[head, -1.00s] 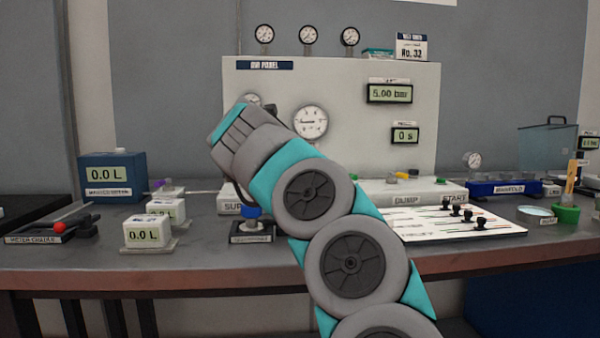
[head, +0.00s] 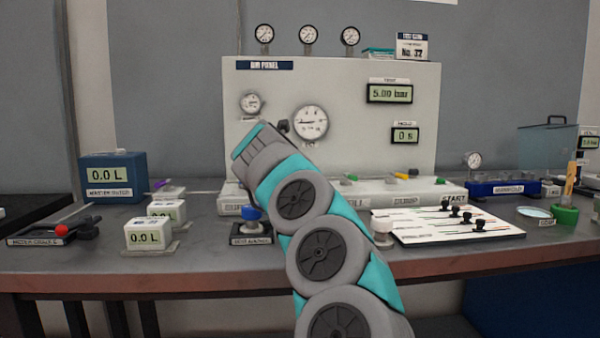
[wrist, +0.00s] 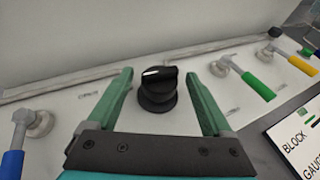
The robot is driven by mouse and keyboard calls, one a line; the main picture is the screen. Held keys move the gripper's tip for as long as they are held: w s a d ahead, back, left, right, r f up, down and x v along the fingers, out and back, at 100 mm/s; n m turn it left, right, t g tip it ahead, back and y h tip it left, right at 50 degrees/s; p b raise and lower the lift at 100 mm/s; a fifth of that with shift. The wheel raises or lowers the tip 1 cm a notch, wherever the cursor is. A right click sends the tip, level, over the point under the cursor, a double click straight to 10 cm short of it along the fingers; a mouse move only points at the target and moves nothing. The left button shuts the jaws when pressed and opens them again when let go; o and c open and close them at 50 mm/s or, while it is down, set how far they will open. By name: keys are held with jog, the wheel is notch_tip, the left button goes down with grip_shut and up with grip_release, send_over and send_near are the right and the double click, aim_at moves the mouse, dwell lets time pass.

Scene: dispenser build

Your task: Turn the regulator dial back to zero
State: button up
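The regulator dial (wrist: 157,90) is a black round knob with a white pointer mark, seen in the wrist view on the pale panel base. Its mark points to the left of the picture. My gripper (wrist: 158,74) is open, with one green finger on each side of the dial. Gaps show between the fingers and the knob, and I cannot tell its exact distance. In the head view my arm hides the dial and the fingers. The pressure display (head: 390,94) reads 5.00 bar.
In the wrist view, a blue-handled valve (wrist: 14,160) is at left; a green-handled valve (wrist: 255,84) and a yellow-handled one (wrist: 302,65) are at right. The upright panel (head: 360,150) rises behind.

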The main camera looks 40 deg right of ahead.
jog(key=c, duration=1.3)
jog(key=shift+s+r+t, duration=0.1)
jog(key=shift+t, duration=0.2)
jog(key=shift+n+t, duration=0.3)
jog(key=shift+n, duration=0.1)
jog(key=n+t+y, duration=0.2)
jog(key=n+y, duration=0.1)
jog(key=shift+s+d+p, duration=0.1)
jog(key=shift+p, duration=0.25)
jog(key=shift+s+d+n+t+y, duration=0.15)
jog(key=shift+n+t+y, duration=0.55)
jog(key=shift+n+y, duration=0.6)
jog(key=shift+w+d+n+t+y, duration=0.15)
jog(key=shift+n+t+y, duration=0.55)
jog(key=shift+n+y, duration=0.55)
jog(key=shift+s+d+n+y, duration=0.1)
jog(key=shift+s+n+y, duration=0.05)
jog(key=shift+n+y, duration=0.4)
